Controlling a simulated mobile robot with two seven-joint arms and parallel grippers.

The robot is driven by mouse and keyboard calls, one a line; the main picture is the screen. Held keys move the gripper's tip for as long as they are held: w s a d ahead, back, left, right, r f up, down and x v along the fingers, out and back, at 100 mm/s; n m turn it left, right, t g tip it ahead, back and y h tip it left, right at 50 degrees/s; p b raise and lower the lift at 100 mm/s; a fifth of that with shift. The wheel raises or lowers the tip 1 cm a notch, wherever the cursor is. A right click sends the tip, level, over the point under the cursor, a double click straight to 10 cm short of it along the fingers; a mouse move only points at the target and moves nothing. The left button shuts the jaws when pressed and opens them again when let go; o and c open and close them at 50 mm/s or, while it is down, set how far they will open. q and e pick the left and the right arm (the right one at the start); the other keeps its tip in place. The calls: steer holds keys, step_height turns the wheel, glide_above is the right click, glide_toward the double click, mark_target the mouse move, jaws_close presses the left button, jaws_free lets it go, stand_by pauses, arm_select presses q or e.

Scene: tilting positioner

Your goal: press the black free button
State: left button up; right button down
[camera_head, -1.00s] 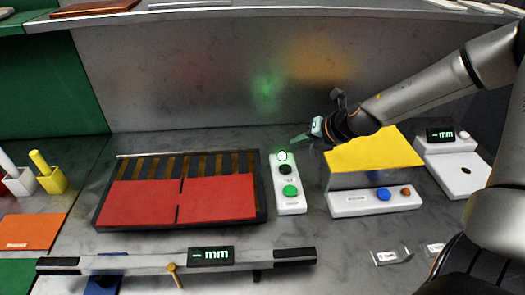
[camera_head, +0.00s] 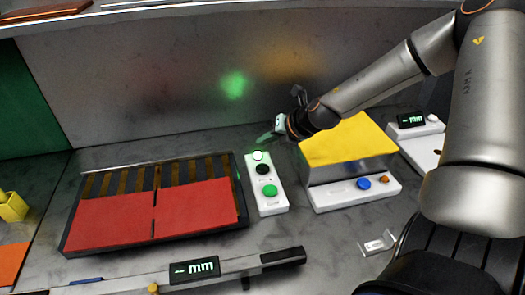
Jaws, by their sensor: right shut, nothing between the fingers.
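A white button box (camera_head: 268,201) stands on the grey table, right of the red-topped tray. On it are a lit white-green lamp (camera_head: 257,155) at the far end, the black button (camera_head: 263,169) in the middle and a green button (camera_head: 270,191) nearer me. My right gripper (camera_head: 268,138) is shut and empty. Its greenish fingertips are seen just beyond the far end of the box, near the lamp and apart from the black button. Their exact height above the table is hard to tell. My left gripper is not in view.
The tray with red plates (camera_head: 197,213) lies left of the box. A yellow-topped unit (camera_head: 347,140) with blue and orange buttons stands right. A grey panel (camera_head: 200,80) rises behind.

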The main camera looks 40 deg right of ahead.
mark_target(265, 170)
step_height(265, 170, down, 7)
steer(key=b, duration=0.5)
steer(key=shift+r, duration=0.1)
steer(key=shift+r, duration=0.1)
stand_by(1.0)
stand_by(0.6)
steer(key=shift+f+b, duration=0.45)
steer(key=shift+f+b, duration=0.45)
steer(key=shift+f, duration=0.05)
stand_by(0.4)
steer(key=shift+r, duration=0.1)
steer(key=shift+r+p, duration=0.75)
steer(key=shift+r, duration=0.05)
